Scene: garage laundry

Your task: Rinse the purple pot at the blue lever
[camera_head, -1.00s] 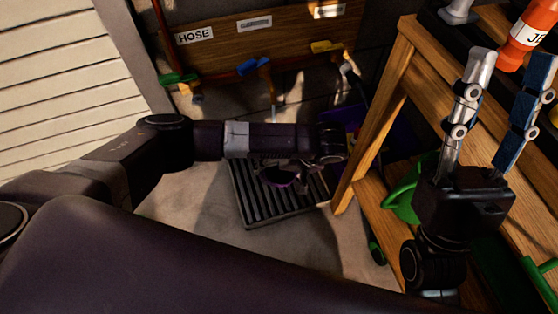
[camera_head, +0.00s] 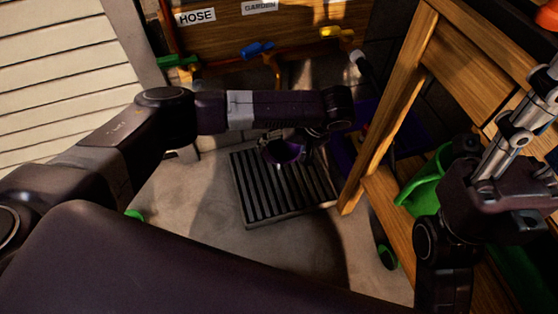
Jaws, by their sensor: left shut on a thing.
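The purple pot (camera_head: 284,151) is small and dark, and hangs below my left gripper (camera_head: 296,146). That gripper is shut on it, and the forearm above hides part of both. The pot is above the black slatted drain grate (camera_head: 262,190), mouth direction unclear. The blue lever (camera_head: 257,48) is on the wooden board at the back, above and slightly left of the pot. A tap spout (camera_head: 277,72) hangs below it; no water stream is clear. My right gripper (camera_head: 530,110) is at the right edge, its fingertips partly cut off.
A green lever (camera_head: 178,61) and a yellow lever (camera_head: 336,33) flank the blue one. A wooden shelf unit (camera_head: 397,105) stands close on the right, with a green container (camera_head: 425,182) inside. A purple bin (camera_head: 352,150) is behind its leg. The concrete floor (camera_head: 195,215) is mostly clear.

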